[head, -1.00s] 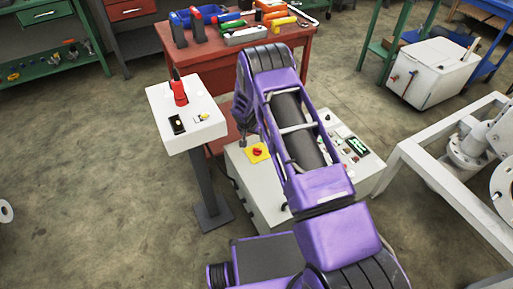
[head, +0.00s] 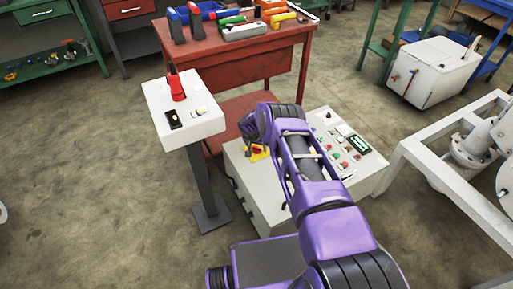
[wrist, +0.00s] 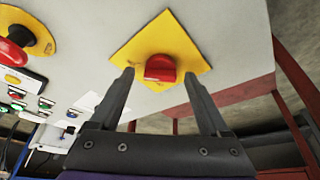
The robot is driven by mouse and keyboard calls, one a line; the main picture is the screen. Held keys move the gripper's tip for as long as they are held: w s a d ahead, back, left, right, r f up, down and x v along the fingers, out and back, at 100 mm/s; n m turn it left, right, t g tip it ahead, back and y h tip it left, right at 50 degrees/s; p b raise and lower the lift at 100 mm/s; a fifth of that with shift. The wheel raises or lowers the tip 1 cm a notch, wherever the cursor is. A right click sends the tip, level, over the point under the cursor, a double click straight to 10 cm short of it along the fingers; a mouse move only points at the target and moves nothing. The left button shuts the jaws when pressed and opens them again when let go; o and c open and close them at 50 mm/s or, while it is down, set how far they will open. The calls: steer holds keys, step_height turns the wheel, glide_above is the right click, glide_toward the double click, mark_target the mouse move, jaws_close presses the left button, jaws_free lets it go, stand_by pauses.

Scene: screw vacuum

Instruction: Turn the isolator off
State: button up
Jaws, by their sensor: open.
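The isolator is a red rotary knob (wrist: 160,67) on a yellow square plate (wrist: 170,36), on the pale panel. In the head view the yellow plate (head: 257,156) sits at the left end of the white control cabinet, partly hidden by my arm. My gripper (wrist: 158,76) is open and empty. In the wrist view its two fingertips lie left and right of the red knob, with the knob between them in the picture. I cannot tell whether the fingers reach down to the knob's depth; no contact shows. The knob's exact turn position is unclear.
A red mushroom button (wrist: 14,50) on a yellow disc and several small coloured buttons (wrist: 40,102) sit left of the isolator. In the head view, a white pedestal (head: 185,125) stands left of the cabinet (head: 270,195). A red workbench (head: 235,60) stands behind.

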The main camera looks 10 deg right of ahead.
steer(key=shift+c, duration=0.3)
jaws_close()
steer(key=shift+n, duration=0.4)
steer(key=n+y, duration=0.1)
steer(key=n, duration=0.1)
steer(key=shift+d+n, duration=0.15)
steer(key=shift+n, duration=0.25)
steer(key=n+y, duration=0.2)
steer(key=n, duration=0.2)
steer(key=shift+d, duration=0.1)
steer(key=n+y, duration=0.1)
steer(key=n, duration=0.4)
steer(key=shift+w+d+y, duration=0.1)
steer(key=shift+y, duration=0.3)
steer(key=shift+n+g+y, duration=0.4)
steer(key=shift+n+g, duration=0.2)
steer(key=shift+n, duration=1.4)
